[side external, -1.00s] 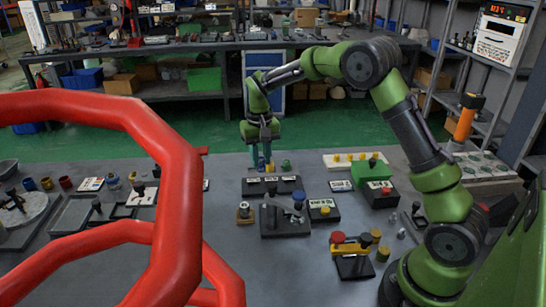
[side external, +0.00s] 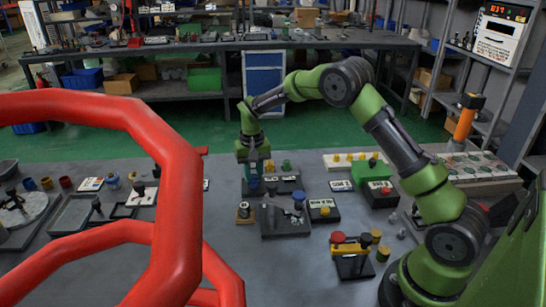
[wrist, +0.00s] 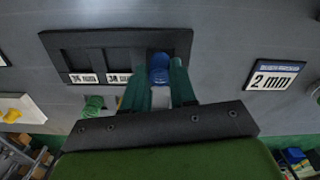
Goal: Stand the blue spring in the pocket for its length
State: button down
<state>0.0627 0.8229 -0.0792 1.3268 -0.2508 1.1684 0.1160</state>
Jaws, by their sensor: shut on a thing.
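The blue spring (wrist: 159,62) is between the green fingers of my gripper (wrist: 156,84) in the wrist view, and the gripper is shut on it. The spring overlaps the end pocket at the right of the black pocket block (wrist: 115,36) there. I cannot tell whether its lower end is inside that pocket or above it. Two other pockets look empty, with labels that seem to read 14 and 34 mm; any label by the end pocket is hidden. In the side external view my gripper (side external: 256,186) is at the left end of the block (side external: 287,187).
A green spring (wrist: 94,103) stands beside the block, with something yellow partly hidden near it. A 2 mm label plate (wrist: 273,75) lies to the right. In the side external view a dark fixture (side external: 285,224) stands in front, and red tubing blocks the left.

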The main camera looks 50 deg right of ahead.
jog(key=shift+f, duration=0.2)
jog(key=shift+f, duration=0.15)
jog(key=c, duration=0.9)
grip_release()
